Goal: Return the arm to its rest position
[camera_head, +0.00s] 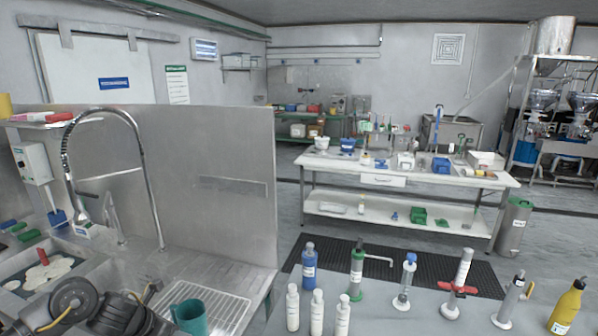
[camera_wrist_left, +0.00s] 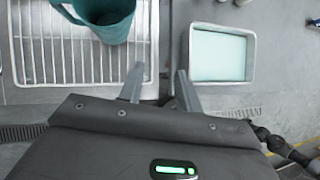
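My left arm (camera_head: 85,305) shows as dark links at the lower left of the head view, over the sink area. My left gripper (camera_wrist_left: 160,72) shows in the left wrist view with its two grey fingers apart and nothing between them. A teal cup (camera_head: 190,317) stands on the wire drying rack (camera_head: 228,308) in the head view. The cup (camera_wrist_left: 103,22) is also at the top of the wrist view, beyond and left of the fingers and apart from them. My right arm and right gripper are not in view.
A metal tray (camera_wrist_left: 250,55) with a pale green inside lies right of the fingers. A tall metal splash panel (camera_head: 235,225) and curved faucet (camera_head: 150,190) stand behind the sink. Several bottles, including a yellow one (camera_head: 567,308), stand on the front counter (camera_head: 385,318).

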